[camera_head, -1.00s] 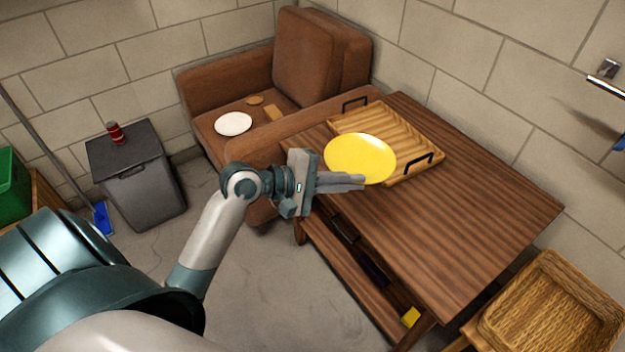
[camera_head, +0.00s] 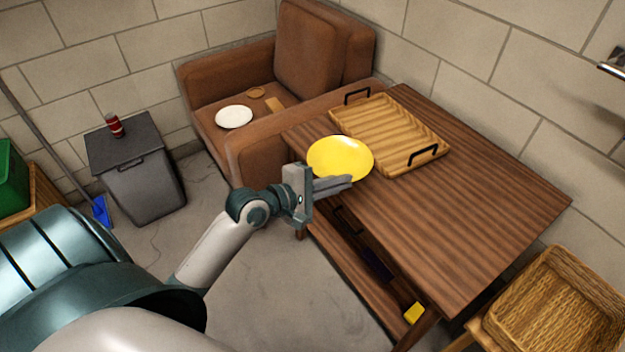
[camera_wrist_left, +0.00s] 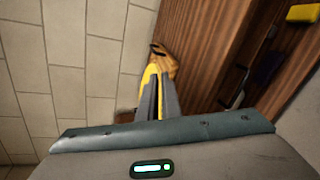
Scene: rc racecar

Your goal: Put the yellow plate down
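The yellow plate (camera_head: 340,157) is at the near left corner of the wooden table (camera_head: 480,210), left of the wooden tray. My left gripper (camera_head: 335,184) is at the plate's near edge. In the left wrist view, the two fingers (camera_wrist_left: 159,100) are close together with a strip of yellow between them, so it is shut on the plate's rim. The plate (camera_wrist_left: 150,75) shows there nearly edge-on. I cannot tell whether its underside touches the table.
The wooden tray (camera_head: 412,168) with black handles stands at the table's back, looking empty. The table's front and right are clear. A brown armchair (camera_head: 250,85) holding a white plate (camera_head: 233,117) is behind left. A wicker basket (camera_head: 545,262) stands front right.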

